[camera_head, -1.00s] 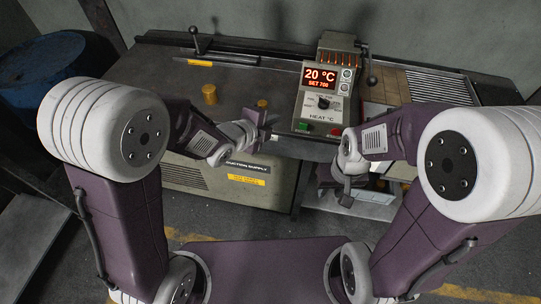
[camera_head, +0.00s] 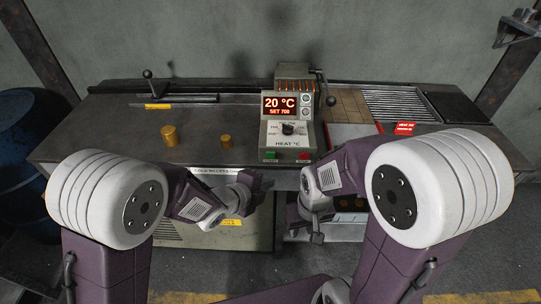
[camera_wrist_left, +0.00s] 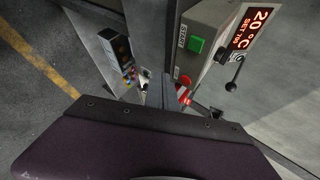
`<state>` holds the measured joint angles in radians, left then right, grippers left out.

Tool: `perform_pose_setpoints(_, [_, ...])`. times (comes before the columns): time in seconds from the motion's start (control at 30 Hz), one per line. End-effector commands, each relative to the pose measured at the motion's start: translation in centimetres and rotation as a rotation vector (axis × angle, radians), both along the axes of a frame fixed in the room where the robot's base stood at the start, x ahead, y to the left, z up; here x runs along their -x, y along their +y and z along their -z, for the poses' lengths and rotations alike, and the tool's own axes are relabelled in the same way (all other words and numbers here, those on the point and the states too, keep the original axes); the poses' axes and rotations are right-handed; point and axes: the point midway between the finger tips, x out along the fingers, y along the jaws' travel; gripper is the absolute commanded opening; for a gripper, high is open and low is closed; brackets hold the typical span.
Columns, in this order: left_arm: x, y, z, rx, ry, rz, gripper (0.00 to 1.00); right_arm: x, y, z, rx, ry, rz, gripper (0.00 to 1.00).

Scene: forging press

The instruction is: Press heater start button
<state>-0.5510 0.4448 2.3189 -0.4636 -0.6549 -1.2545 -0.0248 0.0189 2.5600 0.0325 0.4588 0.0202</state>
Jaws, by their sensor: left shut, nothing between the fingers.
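The heater box (camera_head: 302,128) stands at the bench's front edge, its lit display (camera_head: 280,106) reading 20 °C, SET 700. A green button (camera_head: 270,155) is at its lower left and a red button (camera_head: 304,156) at its lower right. The green one also shows beside a START label in the left wrist view (camera_wrist_left: 196,46). My left gripper (camera_head: 264,184) is shut and empty, just below and in front of the green button, apart from it. My right gripper (camera_head: 317,238) hangs lower, in front of the bench; its fingers are too small to read.
A lever (camera_head: 148,75) is at the back left, and a black-knobbed handle (camera_head: 331,101) is right of the heater. A slatted grille (camera_head: 400,104) lies farther right. A blue barrel (camera_head: 25,150) stands at far left.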

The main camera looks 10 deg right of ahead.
Motion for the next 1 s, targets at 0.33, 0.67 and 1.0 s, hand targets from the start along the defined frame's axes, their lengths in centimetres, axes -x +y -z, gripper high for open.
perform_pose_setpoints(0.33, [-4.9,-1.4,-0.2,0.000,0.000,-0.001,0.00,0.0,0.0,-2.6,0.000,0.000,0.000,0.32])
perform_pose_setpoints(0.67, [-6.9,-1.9,0.0,0.001,0.001,-0.001,0.00,0.0,0.0,-3.0,0.000,0.000,0.000,0.32])
perform_pose_setpoints(1.0, [-6.9,-1.9,0.0,-0.001,0.001,0.000,0.00,0.0,0.0,-3.0,0.000,0.000,0.000,0.32])
